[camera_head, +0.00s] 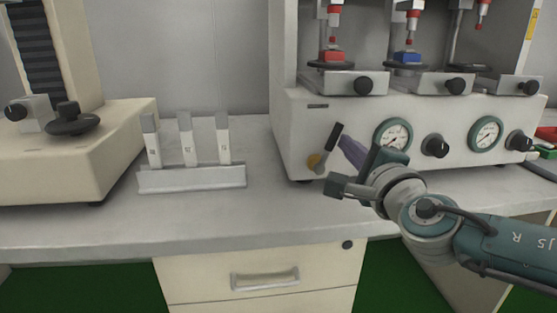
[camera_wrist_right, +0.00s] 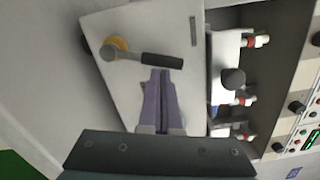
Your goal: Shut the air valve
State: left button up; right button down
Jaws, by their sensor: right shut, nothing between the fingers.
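The air valve has a lever with a black handle (camera_head: 333,136) that rises up and to the right from a yellow-orange pivot (camera_head: 314,161) on the front of the cream test machine. In the right wrist view the black handle (camera_wrist_right: 161,61) and the yellow pivot (camera_wrist_right: 116,44) show clearly, joined by a grey metal arm. My right gripper (camera_head: 344,142) is just right of the handle, with its purple fingers shut and empty. In the right wrist view the fingertips (camera_wrist_right: 158,74) lie right at the handle's edge; I cannot tell whether they touch it. My left gripper is not in view.
Two gauges (camera_head: 393,134) and black knobs (camera_head: 435,146) sit right of the valve on the machine front. A rack (camera_head: 192,178) with three labelled pieces stands left on the bench. Another cream machine (camera_head: 75,165) is at far left. The bench before the valve is clear.

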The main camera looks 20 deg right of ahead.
jog(key=shift+w+a+r+n+p, duration=0.1)
jog(key=shift+a+r+n+p, duration=0.25)
jog(key=shift+n, duration=0.2)
jog(key=shift+w+a+r+n+p, duration=0.1)
jog(key=shift+a+n+p, duration=0.15)
jog(key=shift+n+p, duration=0.25)
pick_arm(q)
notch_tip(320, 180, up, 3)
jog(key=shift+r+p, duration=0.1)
jog(key=shift+p, duration=0.2)
pick_arm(e)
jog(key=shift+a, duration=0.4)
